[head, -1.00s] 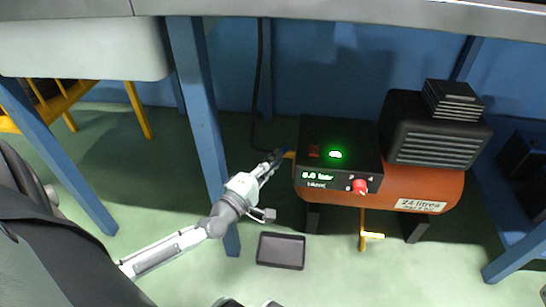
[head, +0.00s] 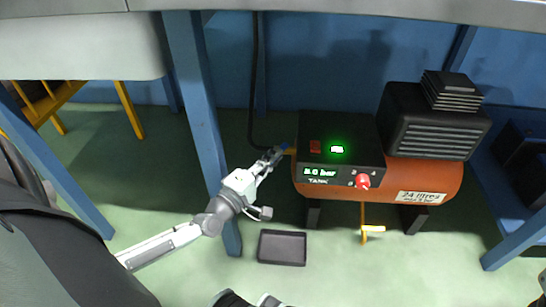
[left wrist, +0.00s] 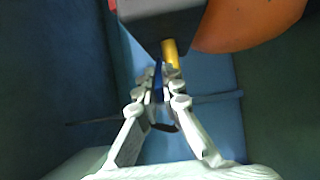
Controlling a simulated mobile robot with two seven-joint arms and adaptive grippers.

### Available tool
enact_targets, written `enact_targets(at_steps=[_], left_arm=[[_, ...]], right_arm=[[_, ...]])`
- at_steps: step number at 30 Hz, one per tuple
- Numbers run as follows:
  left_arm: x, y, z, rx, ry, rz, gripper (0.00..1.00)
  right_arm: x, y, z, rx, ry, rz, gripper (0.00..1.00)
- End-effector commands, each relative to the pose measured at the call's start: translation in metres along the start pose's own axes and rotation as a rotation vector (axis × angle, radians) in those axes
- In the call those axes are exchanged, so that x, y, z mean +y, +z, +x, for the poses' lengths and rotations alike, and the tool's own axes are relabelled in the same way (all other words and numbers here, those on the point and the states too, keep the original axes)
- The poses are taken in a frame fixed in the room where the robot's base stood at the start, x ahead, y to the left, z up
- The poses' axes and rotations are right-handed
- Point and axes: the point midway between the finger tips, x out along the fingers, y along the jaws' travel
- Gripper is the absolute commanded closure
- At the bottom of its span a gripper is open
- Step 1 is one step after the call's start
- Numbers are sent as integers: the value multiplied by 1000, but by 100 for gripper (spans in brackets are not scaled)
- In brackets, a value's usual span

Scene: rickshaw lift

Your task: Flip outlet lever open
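The compressor has a black control box (head: 335,137) and an orange tank (head: 385,182). A yellow outlet fitting (head: 291,152) sticks out of the box's left side, and it also shows in the left wrist view (left wrist: 170,50). The blue outlet lever (left wrist: 158,82) is a narrow strip beside the fitting, and its tip shows in the head view (head: 282,146). My left gripper (left wrist: 161,76) has its fingers drawn close together with the lever between them; it also shows in the head view (head: 272,155). My right gripper is not in view.
A blue table leg (head: 200,120) stands close behind my left forearm. A dark hose (head: 253,90) hangs behind the gripper. A shallow dark tray (head: 282,247) lies on the green floor.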

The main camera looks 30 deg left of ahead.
Motion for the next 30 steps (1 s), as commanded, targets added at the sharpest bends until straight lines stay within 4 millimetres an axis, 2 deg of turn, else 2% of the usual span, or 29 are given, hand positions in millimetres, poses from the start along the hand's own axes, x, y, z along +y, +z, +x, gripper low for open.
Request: enact_targets(at_steps=[1, 5, 13, 17, 30], left_arm=[[-1, 1, -1, -2, -2, 0, 88], [-1, 1, 0, -1, -2, 0, 72], [0, 0, -1, 0, -1, 0, 72], [-1, 0, -10, -1, -3, 0, 72], [-2, 1, -96, -2, -6, 0, 72]], right_arm=[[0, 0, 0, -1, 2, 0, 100], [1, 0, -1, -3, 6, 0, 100], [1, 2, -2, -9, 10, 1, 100], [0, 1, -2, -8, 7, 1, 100], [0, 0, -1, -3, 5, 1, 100]])
